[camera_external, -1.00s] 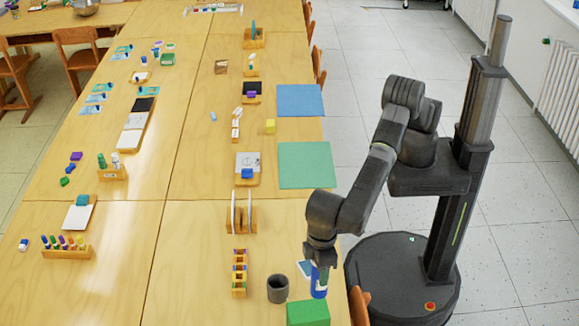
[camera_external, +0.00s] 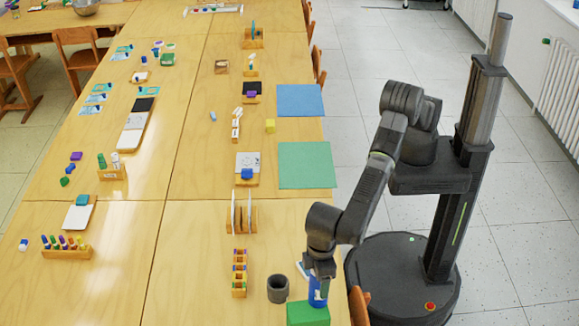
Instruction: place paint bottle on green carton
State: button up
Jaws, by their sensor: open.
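The blue paint bottle (camera_external: 317,293) is upright directly below my gripper (camera_external: 319,272), near the table's front right edge. Its lower end overlaps the top of the green carton (camera_external: 308,315), and it looks to stand on it. My gripper is open, pointing down at the bottle's upper part. The fingers are small and partly hidden, so I cannot tell whether they touch the bottle.
A dark grey cup (camera_external: 278,289) stands just left of the carton. A wooden rack (camera_external: 239,273) with coloured pieces is further left. A chair back (camera_external: 359,306) is close on the right. The green mat (camera_external: 305,165) is clear.

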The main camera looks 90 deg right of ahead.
notch_tip(320, 180, up, 12)
jog(key=shift+r+b, duration=0.2)
jog(key=shift+b, duration=0.7)
jog(key=shift+o, duration=0.4)
